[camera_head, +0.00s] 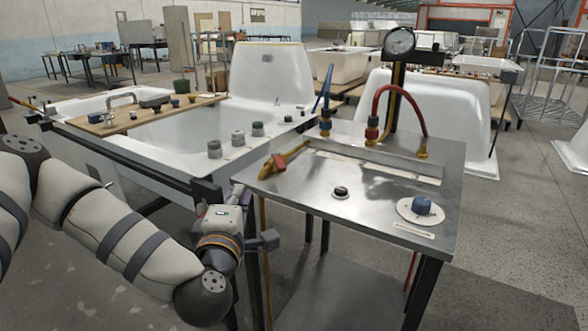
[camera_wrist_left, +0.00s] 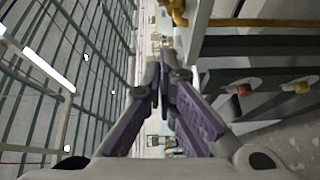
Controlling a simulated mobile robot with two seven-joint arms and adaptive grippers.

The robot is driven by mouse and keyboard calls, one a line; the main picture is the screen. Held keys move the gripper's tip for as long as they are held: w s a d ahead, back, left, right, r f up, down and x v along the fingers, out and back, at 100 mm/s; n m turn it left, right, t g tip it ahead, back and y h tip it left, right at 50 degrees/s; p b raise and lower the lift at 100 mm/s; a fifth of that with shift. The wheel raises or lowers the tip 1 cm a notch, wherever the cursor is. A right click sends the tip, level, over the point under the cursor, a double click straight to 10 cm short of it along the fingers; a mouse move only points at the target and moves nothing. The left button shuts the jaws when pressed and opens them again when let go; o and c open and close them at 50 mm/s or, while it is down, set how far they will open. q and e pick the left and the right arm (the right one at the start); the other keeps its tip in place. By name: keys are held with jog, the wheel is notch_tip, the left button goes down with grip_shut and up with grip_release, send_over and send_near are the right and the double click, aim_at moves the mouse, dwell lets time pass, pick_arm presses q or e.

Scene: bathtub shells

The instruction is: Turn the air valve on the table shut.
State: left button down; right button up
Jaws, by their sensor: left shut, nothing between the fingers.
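The steel table (camera_head: 365,215) carries a yellow pipe fitting with a red handle (camera_head: 279,163) at its left corner. A yellow piece (camera_wrist_left: 176,12) shows at that view's top edge. My right gripper is out of view.
A small black knob (camera_head: 340,192) is on the tabletop. Behind it stand a gauge (camera_head: 400,42) on a post, a red hose (camera_head: 401,88) and a blue hose (camera_head: 322,90). A white bathtub shell (camera_head: 180,135) stands close at left.

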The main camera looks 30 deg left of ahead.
aim_at(278, 160)
pick_arm(q)
jog(key=x, duration=0.3)
jog(key=d+x, duration=0.1)
jog(key=x, duration=0.3)
jog(key=w+d+x, duration=0.1)
jog(key=x, duration=0.2)
jog(key=shift+w+a+b, duration=0.15)
jog(key=shift+w+b, duration=0.2)
jog(key=shift+b, duration=0.05)
jog(key=shift+w+d+r+n, duration=0.1)
jog(key=shift+w+d+n, duration=0.2)
jog(key=shift+d, duration=0.1)
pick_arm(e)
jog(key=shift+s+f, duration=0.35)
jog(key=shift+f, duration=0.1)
